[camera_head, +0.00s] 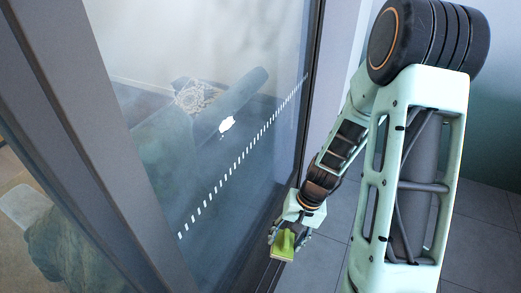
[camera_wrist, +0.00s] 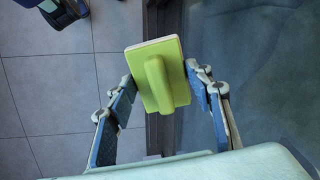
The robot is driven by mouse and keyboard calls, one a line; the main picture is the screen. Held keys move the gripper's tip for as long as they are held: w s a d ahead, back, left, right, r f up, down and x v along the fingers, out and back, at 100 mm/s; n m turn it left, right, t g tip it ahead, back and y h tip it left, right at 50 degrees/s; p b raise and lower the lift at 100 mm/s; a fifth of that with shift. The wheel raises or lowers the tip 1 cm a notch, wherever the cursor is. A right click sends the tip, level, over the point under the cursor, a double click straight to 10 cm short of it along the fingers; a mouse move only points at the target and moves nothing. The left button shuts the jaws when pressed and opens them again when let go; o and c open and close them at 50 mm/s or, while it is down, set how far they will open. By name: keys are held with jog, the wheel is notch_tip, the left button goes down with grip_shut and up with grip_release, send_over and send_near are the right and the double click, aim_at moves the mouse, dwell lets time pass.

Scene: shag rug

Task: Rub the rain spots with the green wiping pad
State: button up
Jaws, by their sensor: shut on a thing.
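The green wiping pad (camera_head: 283,246) is a yellow-green block with a raised handle bar. My gripper (camera_head: 289,236) is shut on it, low beside the bottom of the glass pane. In the wrist view the pad (camera_wrist: 142,62) sits between the two blue-lined fingers of my gripper (camera_wrist: 160,78), its handle side toward the camera. The glass (camera_head: 255,150) carries a pale speckled patch (camera_head: 196,97), which may be the rain spots, and a bright white blotch (camera_head: 227,124). I cannot tell for sure which marks lie on the glass. The pad appears apart from them.
A dark frame post (camera_head: 90,130) stands at left, and another frame edge (camera_head: 312,90) borders the glass at right. A row of white dashes (camera_head: 230,180) crosses the pane. Grey floor tiles (camera_wrist: 60,90) lie open beside the frame. Dark blue objects (camera_wrist: 65,10) stand at the top left of the wrist view.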

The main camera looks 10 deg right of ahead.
jog(key=w+a+r+m+t+y+b, duration=0.2)
jog(key=w+a+r+t+y+b, duration=0.1)
jog(key=r, duration=0.4)
jog(key=w+a+r+m+t+y+b, duration=0.3)
jog(key=w+a+r+y+b, duration=0.2)
jog(key=a+r+y+b, duration=0.1)
notch_tip(320, 180, up, 2)
jog(key=shift+r+m+y+b, duration=0.3)
jog(key=shift+y+b, duration=0.45)
jog(key=shift+y, duration=0.35)
jog(key=w+d+r+t, duration=0.1)
jog(key=r, duration=0.2)
jog(key=w+d+r+m+t+b, duration=0.1)
jog(key=r, duration=0.2)
jog(key=w+d+r+m+t+b, duration=0.1)
jog(key=r+t, duration=0.1)
jog(key=r, duration=0.1)
jog(key=shift+w+r+y, duration=0.2)
jog(key=shift+y, duration=0.2)
jog(key=shift+c, duration=0.6)
jog(key=shift+w+d+r, duration=0.15)
jog(key=shift+r, duration=0.4)
jog(key=shift+c, duration=0.7)
jog(key=x, duration=0.6)
jog(key=shift+d+p, duration=0.1)
jog(key=shift+p, duration=0.25)
